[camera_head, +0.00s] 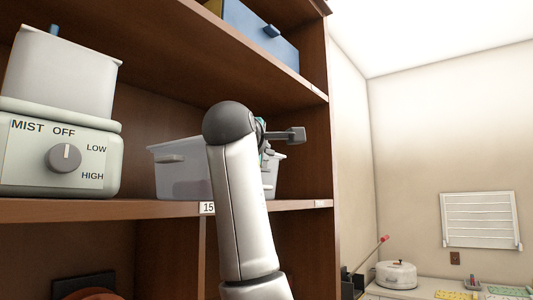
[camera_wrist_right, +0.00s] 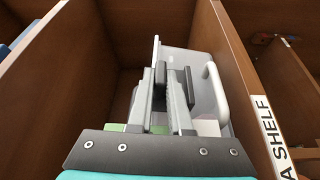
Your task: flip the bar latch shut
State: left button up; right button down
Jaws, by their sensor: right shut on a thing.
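My right gripper (camera_wrist_right: 173,82) is at the grey plastic bin (camera_wrist_right: 202,62) on the shelf. In the wrist view its two fingers are close together at the bin's rim, shut on what looks like the bin's wall. The bin's pale curved handle (camera_wrist_right: 215,92) is just right of the fingers. In the head view my right arm covers the middle of the bin (camera_head: 183,175), and the gripper is mostly hidden behind the wrist. I cannot make out a bar latch in either view. My left gripper is not in view.
The brown wooden shelf (camera_head: 140,209) holds a pale green humidifier (camera_head: 60,150) left of the bin. A blue box (camera_head: 255,32) sits on the shelf above. An upright shelf panel (camera_wrist_right: 235,75) stands close right of the bin. A pot (camera_head: 397,275) stands on the counter at lower right.

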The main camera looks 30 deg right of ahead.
jog(key=shift+w+n, duration=0.15)
jog(key=shift+n, duration=0.25)
jog(key=shift+a, duration=0.1)
jog(key=c, duration=0.8)
grip_release()
jog(key=shift+c, duration=0.2)
jog(key=b+v, duration=0.6)
jog(key=v, duration=0.9)
jog(key=shift+r, duration=0.35)
